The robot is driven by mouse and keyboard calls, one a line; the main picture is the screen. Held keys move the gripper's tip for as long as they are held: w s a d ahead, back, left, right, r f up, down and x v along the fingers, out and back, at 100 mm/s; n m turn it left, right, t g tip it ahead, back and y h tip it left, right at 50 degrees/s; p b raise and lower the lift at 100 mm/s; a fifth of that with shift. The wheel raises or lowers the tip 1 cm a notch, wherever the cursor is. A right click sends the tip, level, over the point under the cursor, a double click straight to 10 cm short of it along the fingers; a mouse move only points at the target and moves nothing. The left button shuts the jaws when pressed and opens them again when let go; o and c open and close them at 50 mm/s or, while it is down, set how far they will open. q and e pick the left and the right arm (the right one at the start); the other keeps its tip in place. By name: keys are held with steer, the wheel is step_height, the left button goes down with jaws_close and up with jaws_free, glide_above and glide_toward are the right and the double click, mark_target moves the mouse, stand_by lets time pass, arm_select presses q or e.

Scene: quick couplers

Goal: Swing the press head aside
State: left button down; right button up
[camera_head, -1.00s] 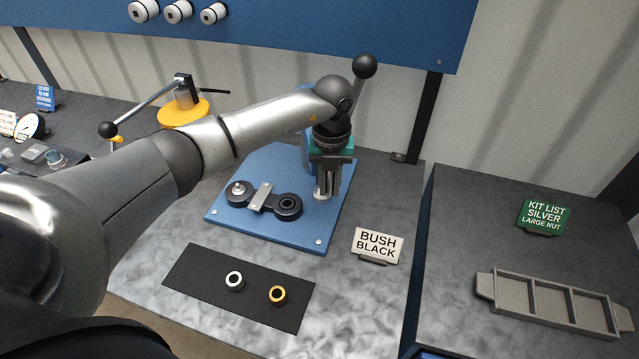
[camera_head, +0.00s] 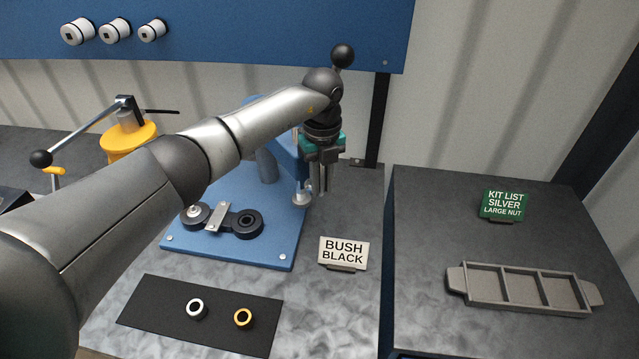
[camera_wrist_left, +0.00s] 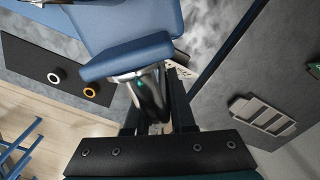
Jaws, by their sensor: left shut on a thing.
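The press has a blue base plate (camera_head: 230,255) and a blue press head (camera_head: 287,155), partly hidden behind my left arm. Its metal ram foot (camera_head: 302,199) hangs near the plate's right edge. My left gripper (camera_head: 319,185) is at the outer end of the head, beyond that edge, pointing down. In the left wrist view the head (camera_wrist_left: 128,55) reaches toward my gripper (camera_wrist_left: 158,128), with a shiny metal part (camera_wrist_left: 150,95) between the fingers. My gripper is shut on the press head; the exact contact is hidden. My right gripper is not in view.
A silver ring (camera_head: 196,309) and a gold ring (camera_head: 243,317) lie on a black mat (camera_head: 150,318). A BUSH BLACK sign (camera_head: 343,253) stands right of the plate. A grey tray (camera_head: 525,288) lies on the right bench.

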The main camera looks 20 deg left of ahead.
arm_select(q)
steer(key=shift+w+r, duration=0.1)
steer(key=c, duration=0.8)
jaws_free()
steer(key=shift+o, duration=0.2)
step_height(320, 180, up, 7)
steer(key=shift+r+b, duration=0.2)
steer(key=shift+b, duration=0.15)
